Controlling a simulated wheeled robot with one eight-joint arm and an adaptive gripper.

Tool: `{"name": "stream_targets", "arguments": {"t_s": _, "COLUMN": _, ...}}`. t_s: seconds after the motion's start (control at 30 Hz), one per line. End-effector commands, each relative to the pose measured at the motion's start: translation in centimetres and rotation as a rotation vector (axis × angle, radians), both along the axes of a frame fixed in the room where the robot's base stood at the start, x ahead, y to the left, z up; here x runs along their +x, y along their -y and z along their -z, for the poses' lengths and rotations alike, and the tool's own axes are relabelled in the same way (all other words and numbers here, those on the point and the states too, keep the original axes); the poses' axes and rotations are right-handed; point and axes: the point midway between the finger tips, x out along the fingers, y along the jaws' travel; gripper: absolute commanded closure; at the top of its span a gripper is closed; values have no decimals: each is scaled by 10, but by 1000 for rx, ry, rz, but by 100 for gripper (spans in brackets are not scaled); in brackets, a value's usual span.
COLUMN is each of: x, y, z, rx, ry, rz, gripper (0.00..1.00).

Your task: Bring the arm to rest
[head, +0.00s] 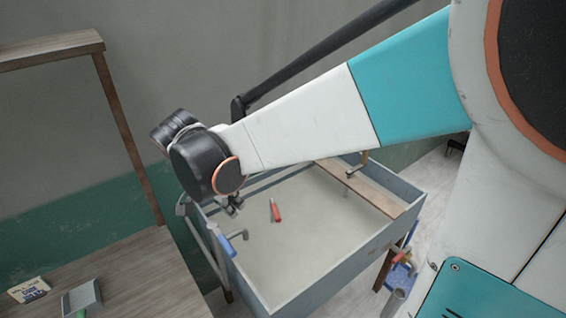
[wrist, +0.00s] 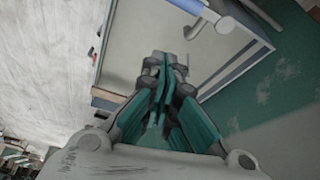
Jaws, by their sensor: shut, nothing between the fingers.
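My arm reaches from the right across the head view, with white and teal links and a black wrist joint. In the wrist view my gripper (wrist: 163,62) points away from the camera. Its teal and grey fingers are together with nothing between them. The trough's pale floor lies behind the fingertips in that view.
A red-handled tool (head: 276,211) lies in the trough. A blue-handled tool (head: 228,245) is at its left wall. A wooden table (head: 135,282) at left bears a small box (head: 29,290) and a scoop (head: 82,299).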

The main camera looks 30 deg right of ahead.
Motion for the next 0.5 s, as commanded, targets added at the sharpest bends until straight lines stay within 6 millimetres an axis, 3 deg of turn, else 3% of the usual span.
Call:
{"name": "stream_targets", "arguments": {"t_s": 0.27, "x": -15, "y": 2, "z": -3, "rx": 25, "ry": 1, "rz": -110, "gripper": 100}}
{"name": "stream_targets", "arguments": {"t_s": 0.5, "x": -49, "y": 12, "z": 12, "rx": 60, "ry": 38, "rz": -473, "gripper": 100}}
